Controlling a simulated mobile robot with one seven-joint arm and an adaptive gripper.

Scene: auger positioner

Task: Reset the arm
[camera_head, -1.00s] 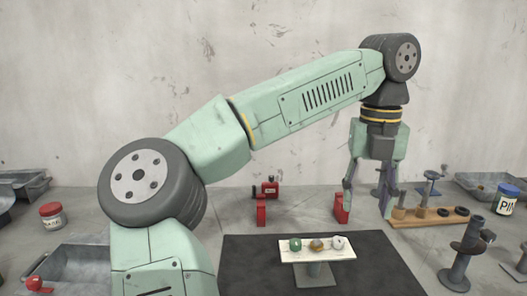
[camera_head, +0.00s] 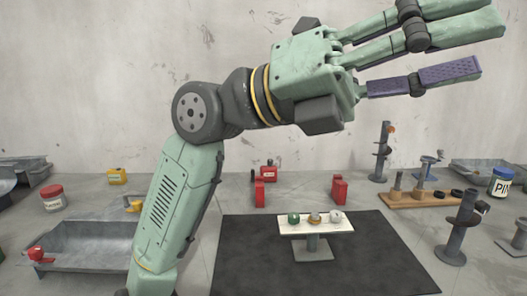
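My arm rises from the lower left in the head view, and its wrist is turned out to the right. My gripper (camera_head: 440,50) is high at the upper right, above the floor and objects. It points right, its fingers are spread apart with purple pads, and nothing is between them. A small white-topped stand (camera_head: 345,226) is below it on a black mat (camera_head: 375,265). On the stand are a green ball (camera_head: 294,218), a brown-gold ball (camera_head: 315,218) and a whitish ball (camera_head: 336,216).
Two red blocks (camera_head: 340,189) stand behind the mat. A wooden board with pegs (camera_head: 425,199) and dark metal stands (camera_head: 460,232) are at right, with a white-blue jar (camera_head: 502,182). A grey metal tray (camera_head: 90,240), red jar (camera_head: 52,198) and yellow box (camera_head: 117,176) are at left.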

